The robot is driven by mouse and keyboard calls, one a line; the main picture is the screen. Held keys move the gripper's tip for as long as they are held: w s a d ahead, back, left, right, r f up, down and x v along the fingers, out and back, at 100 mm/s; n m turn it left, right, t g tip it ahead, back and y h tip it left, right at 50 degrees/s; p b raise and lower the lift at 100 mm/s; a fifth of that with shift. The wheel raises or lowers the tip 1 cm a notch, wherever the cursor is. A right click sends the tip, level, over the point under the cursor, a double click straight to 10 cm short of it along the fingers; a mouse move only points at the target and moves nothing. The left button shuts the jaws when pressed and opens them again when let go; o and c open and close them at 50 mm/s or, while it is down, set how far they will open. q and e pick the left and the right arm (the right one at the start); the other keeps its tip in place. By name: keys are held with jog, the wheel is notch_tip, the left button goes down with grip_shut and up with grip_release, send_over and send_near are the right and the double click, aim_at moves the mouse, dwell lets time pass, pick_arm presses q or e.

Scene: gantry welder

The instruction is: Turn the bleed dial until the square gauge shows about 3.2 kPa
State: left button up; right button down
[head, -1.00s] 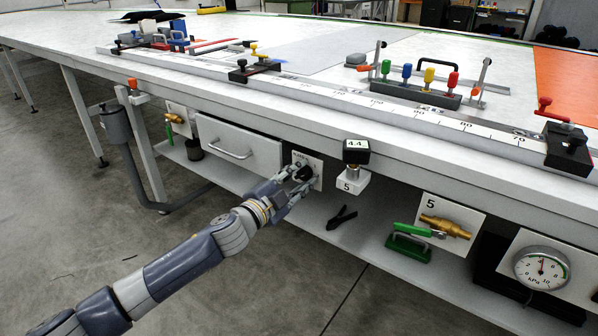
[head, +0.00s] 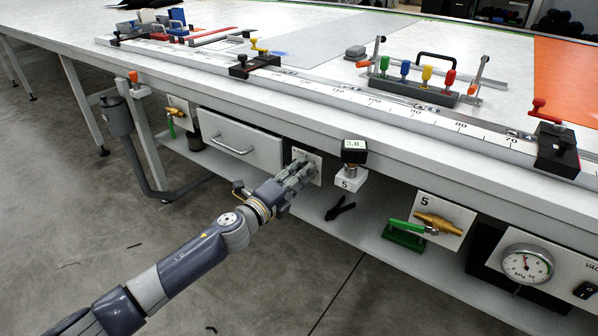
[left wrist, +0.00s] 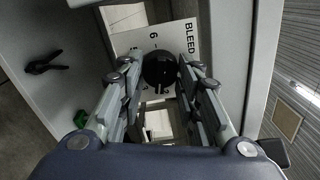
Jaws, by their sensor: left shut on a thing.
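The black bleed dial (left wrist: 159,69) sits on a white plate (left wrist: 190,36) marked BLEED in the left wrist view. My left gripper (head: 301,171) is shut on the dial, with a finger on each side of it. In the head view the fingers hide the dial, and part of the plate (head: 307,155) shows behind them. The square gauge (head: 354,151) is a small black box with a lit display just right of the plate. Its small digits look like 3.8. My right gripper is not in view.
A brass valve with a green handle (head: 431,226) and a round kPa dial gauge (head: 527,265) are farther right. A drawer (head: 240,143) is left of the plate.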

pick_arm(q)
jog(key=shift+f+m, duration=0.1)
jog(key=shift+m, duration=1)
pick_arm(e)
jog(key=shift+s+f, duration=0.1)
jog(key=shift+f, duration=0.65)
pick_arm(q)
jog(key=o, duration=1)
jog(key=v, duration=1.2)
